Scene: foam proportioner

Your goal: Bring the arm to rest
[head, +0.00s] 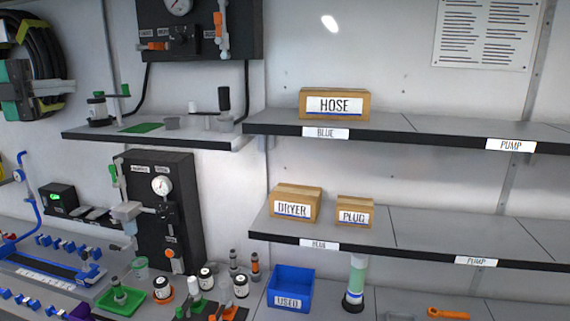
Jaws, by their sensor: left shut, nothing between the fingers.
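My right gripper and arm are not in view.
A green-and-white cylinder (355,279) and an orange tool (448,313) are further right. Shelves hold HOSE (335,104), DRYER and PLUG boxes.

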